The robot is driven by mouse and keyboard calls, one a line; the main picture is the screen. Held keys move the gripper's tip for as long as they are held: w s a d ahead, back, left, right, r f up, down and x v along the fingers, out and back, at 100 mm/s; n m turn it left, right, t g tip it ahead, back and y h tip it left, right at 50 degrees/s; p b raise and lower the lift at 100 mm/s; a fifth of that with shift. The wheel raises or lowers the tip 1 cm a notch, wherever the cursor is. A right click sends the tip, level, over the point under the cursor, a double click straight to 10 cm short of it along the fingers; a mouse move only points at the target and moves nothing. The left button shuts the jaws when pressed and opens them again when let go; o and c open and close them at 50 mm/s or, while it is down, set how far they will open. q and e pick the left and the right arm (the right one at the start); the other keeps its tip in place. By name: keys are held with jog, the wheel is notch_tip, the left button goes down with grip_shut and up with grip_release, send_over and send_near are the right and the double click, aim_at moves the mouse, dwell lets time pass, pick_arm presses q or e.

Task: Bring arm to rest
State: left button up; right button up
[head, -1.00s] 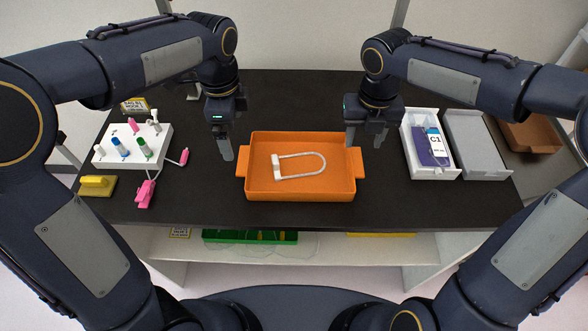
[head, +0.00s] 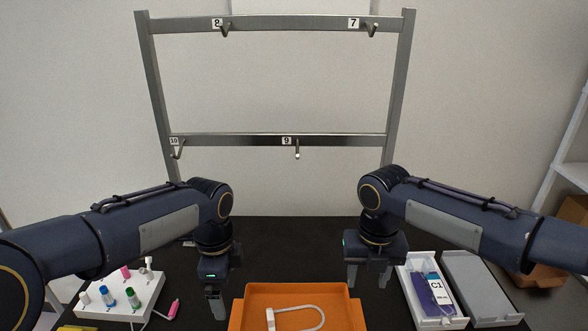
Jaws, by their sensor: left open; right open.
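My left gripper (head: 214,300) hangs pointing down over the black table, just left of the orange tray. It is open and empty. My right gripper (head: 367,280) points down near the tray's back right corner, also open and empty. The orange tray (head: 295,291) is cut off by the bottom edge of the view. A white U-shaped loop with a block at one end (head: 271,318) lies in the tray.
A metal rack (head: 281,141) with numbered hooks stands behind the black table (head: 290,240). A white block with coloured plugs (head: 108,309) is at left. At right, a white box (head: 420,262) holds a purple C1 pack (head: 429,292), beside a grey lid (head: 480,287).

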pick_arm(q)
jog(key=s+a+n+t+h, duration=0.1)
jog(key=s+a+n+t, duration=0.1)
jog(key=s+n, duration=0.7)
jog(key=s+a+n+t+h, duration=0.2)
jog(key=s+a+n+t, duration=0.1)
jog(key=s+n, duration=0.7)
jog(key=shift+s+a+t+h, duration=0.3)
jog(key=shift+s+a, duration=0.4)
jog(key=shift+s, duration=0.35)
pick_arm(e)
jog(key=s+d+f+n+t+y, duration=0.1)
jog(key=s+d+n+t+y, duration=0.1)
jog(key=s+n, duration=0.8)
jog(key=s+d+f+n+t+y, duration=0.1)
jog(key=s+d+n+t, duration=0.2)
jog(key=s+n, duration=0.8)
jog(key=d+n, duration=0.1)
jog(key=n, duration=1.2)
jog(key=shift+d+n+t+y, duration=0.15)
jog(key=shift+n+t+y, duration=0.15)
jog(key=shift+n+y, duration=0.1)
pick_arm(q)
jog(key=shift+r, duration=0.1)
